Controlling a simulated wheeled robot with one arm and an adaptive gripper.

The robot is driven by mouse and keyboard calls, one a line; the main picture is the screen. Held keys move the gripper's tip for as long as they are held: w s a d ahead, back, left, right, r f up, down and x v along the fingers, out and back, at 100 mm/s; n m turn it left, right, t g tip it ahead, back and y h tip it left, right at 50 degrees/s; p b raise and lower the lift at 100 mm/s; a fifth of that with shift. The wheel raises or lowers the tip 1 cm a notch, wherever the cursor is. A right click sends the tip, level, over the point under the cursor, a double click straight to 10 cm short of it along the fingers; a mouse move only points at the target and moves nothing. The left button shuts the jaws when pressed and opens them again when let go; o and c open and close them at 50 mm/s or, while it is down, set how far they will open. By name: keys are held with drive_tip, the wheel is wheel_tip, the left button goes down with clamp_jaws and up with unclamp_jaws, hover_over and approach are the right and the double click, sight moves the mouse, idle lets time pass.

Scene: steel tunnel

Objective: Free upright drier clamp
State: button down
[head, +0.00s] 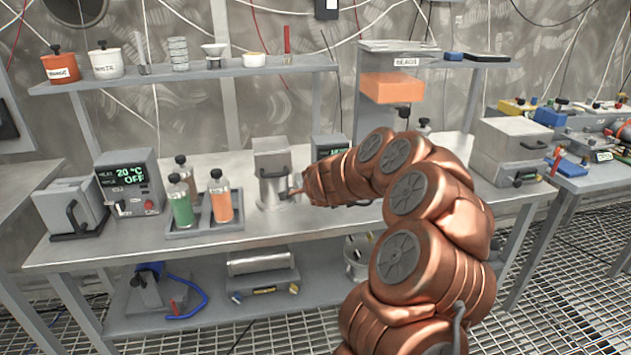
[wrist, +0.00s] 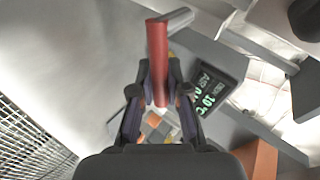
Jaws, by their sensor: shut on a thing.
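The upright drier (head: 271,160) is a silver block with a dark handle, standing on the bench left of my arm. My gripper (head: 292,193) reaches its lower right side from the right; the fingertips are small and partly hidden there. In the wrist view my gripper (wrist: 160,98) is shut on a red bar, which I take to be the clamp lever (wrist: 157,55). The bar runs up from between the fingers to a crosspiece at its top. In the head view the lever is too small to tell apart from the fingers.
A display box (head: 330,146) stands just behind my arm, right of the drier. A bottle tray (head: 190,231) with green and orange bottles stands to the left, beside a controller (head: 131,184) reading 20 °C OFF. The front bench edge is clear.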

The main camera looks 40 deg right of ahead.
drive_tip(key=shift+f+m+y, duration=0.25)
drive_tip(key=shift+m+y, duration=0.15)
idle(0.3)
drive_tip(key=c, duration=1.4)
unclamp_jaws()
drive_tip(key=shift+v, duration=5.95)
drive_tip(key=shift+s+d, duration=0.1)
